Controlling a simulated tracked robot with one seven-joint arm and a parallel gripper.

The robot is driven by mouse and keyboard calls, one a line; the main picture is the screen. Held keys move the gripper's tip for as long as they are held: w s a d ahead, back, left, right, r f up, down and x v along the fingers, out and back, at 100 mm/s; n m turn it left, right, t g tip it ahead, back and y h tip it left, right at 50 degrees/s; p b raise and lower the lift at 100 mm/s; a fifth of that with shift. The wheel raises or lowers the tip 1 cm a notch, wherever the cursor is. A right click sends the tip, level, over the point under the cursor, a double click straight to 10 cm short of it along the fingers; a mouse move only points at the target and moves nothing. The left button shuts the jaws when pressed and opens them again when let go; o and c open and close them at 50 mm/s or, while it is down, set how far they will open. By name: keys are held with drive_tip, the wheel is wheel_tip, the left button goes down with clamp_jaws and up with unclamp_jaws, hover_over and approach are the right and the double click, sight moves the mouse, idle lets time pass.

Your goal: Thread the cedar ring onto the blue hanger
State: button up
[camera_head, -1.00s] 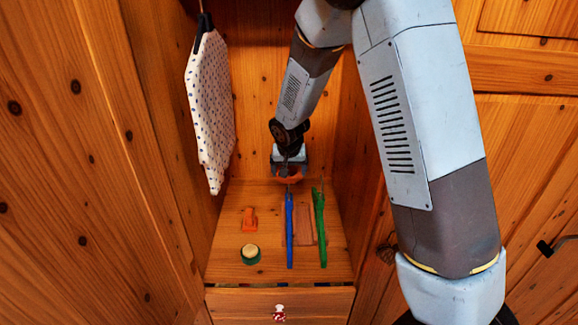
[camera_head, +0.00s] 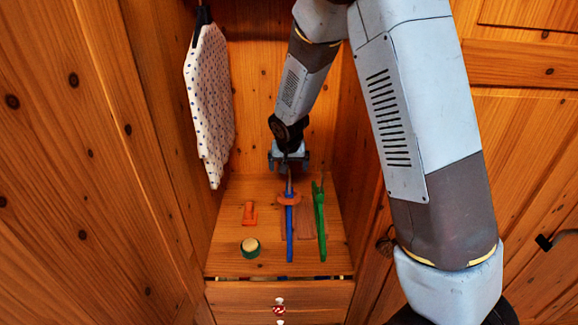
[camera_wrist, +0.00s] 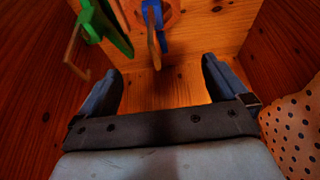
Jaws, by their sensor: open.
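The cedar ring (camera_head: 289,199) is a small orange-brown wooden ring. It appears to sit around the upper part of the blue hanger (camera_head: 290,235), below its hook. In the wrist view the blue hanger (camera_wrist: 151,15) is at the top edge, with part of the ring (camera_wrist: 169,12) by it. My gripper (camera_head: 289,165) is above and behind the ring, apart from it. In the wrist view my gripper (camera_wrist: 163,78) has its fingers wide apart with nothing between them.
A green hanger (camera_head: 320,225) is close on the right. An orange object (camera_head: 249,213) and a round green-rimmed item (camera_head: 250,248) lie on the wooden shelf (camera_head: 225,262). A dotted ironing-board-shaped item (camera_head: 208,110) hangs at left. Wooden walls enclose both sides.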

drive_tip(key=v, duration=1.3)
drive_tip(key=shift+s+r, duration=0.15)
drive_tip(key=shift+r, duration=0.05)
